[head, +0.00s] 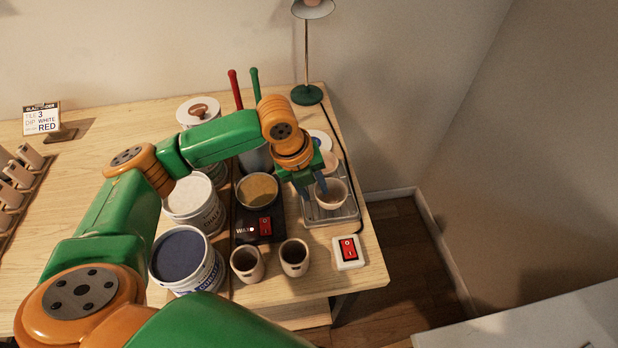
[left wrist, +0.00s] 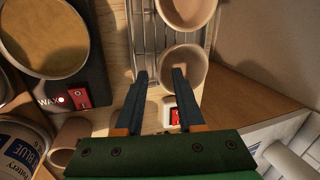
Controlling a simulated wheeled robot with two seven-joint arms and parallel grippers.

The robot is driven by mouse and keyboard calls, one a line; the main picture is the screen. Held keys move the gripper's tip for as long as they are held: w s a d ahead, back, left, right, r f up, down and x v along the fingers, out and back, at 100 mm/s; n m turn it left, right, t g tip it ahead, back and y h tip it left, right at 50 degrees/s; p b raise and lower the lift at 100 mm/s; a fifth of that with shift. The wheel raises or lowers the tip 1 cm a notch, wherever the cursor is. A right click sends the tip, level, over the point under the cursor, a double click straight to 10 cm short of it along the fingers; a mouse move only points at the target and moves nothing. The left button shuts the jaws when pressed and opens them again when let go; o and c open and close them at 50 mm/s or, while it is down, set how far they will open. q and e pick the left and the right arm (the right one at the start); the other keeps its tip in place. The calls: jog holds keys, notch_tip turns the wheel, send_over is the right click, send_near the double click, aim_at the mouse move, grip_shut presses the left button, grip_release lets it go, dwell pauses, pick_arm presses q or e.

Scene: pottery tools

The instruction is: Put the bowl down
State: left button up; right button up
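A small pale pinkish bowl (head: 331,198) sits on a metal wire rack (head: 345,215) at the right end of the table. It also shows in the left wrist view (left wrist: 192,68). My left gripper (head: 313,187) is open above the bowl's left side. In the left wrist view, the two fingers (left wrist: 159,75) stand apart; the right fingertip overlaps the bowl and the left one is outside it. Whether they touch the rim cannot be told. My right gripper is out of view.
A second bowl (left wrist: 186,8) is on the rack behind. A wax pot (head: 257,190) with a red switch stands left of the rack. Two cups (head: 294,258) and a white switch box (head: 347,252) are in front. Paint buckets (head: 190,262) and a lamp (head: 307,95) stand around.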

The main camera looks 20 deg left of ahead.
pick_arm(q)
jog(key=v, duration=1)
jog(key=shift+f, duration=0.1)
